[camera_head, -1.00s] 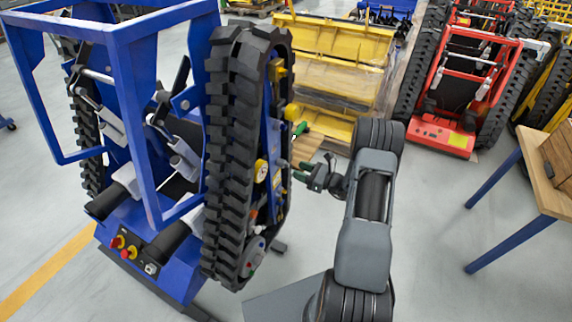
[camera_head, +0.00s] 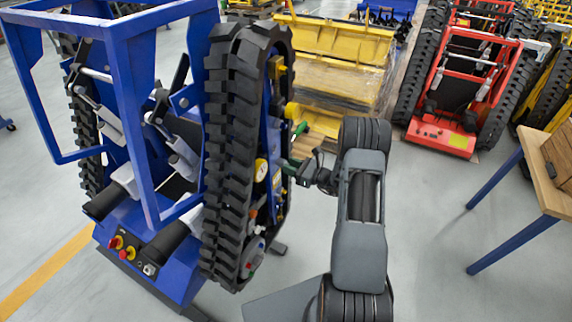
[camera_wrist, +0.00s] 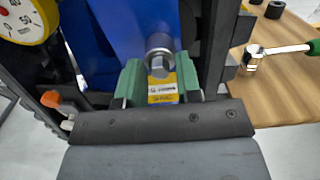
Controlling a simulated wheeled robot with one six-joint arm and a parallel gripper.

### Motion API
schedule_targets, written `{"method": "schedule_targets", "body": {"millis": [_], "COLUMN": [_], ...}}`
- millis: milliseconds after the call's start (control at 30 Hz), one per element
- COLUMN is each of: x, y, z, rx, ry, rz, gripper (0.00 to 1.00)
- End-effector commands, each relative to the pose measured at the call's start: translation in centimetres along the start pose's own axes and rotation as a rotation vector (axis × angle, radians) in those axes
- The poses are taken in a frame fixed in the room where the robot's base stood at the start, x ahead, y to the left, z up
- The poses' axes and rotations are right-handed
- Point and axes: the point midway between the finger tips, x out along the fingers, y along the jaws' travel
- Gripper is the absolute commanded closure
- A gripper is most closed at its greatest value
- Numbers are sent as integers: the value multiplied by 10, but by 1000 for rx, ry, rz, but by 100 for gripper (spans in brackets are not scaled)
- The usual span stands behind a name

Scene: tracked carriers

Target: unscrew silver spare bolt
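The silver bolt (camera_wrist: 160,62) shows in the wrist view, with a round collar and a hex head, on the blue frame (camera_wrist: 104,50) of the carrier. My gripper (camera_wrist: 160,80) has its green fingers one on each side of the bolt head, with a narrow gap visible to each side, so it looks open. A yellow label (camera_wrist: 162,92) shows between the fingers below the bolt. In the head view my gripper (camera_head: 290,166) reaches the right side of the blue tracked carrier (camera_head: 130,75), its tips partly hidden by the track; the bolt cannot be made out there.
A pressure gauge (camera_wrist: 22,18) and an orange-handled valve (camera_wrist: 52,98) sit left of my gripper. A wooden table (camera_wrist: 285,95) with a green-handled tool (camera_wrist: 280,49) is at right. The black track (camera_head: 228,150) stands close by. Floor (camera_head: 440,215) is open between carrier and table.

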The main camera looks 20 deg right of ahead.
Motion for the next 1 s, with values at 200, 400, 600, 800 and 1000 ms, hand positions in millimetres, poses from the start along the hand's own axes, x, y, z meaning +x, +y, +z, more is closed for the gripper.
{"method": "schedule_targets", "body": {"millis": [200, 400, 600, 800, 1000], "x": [0, 0, 0, 0, 0], "y": [0, 0, 0, -1, -1], "z": [0, 0, -8, -10, -8], "rx": [0, 0, -135, -452, -704], "ry": [0, 0, -2, -3, -3], "rz": [0, -1, -1, -2, -2], "gripper": [89, 100, 100, 100, 100]}}
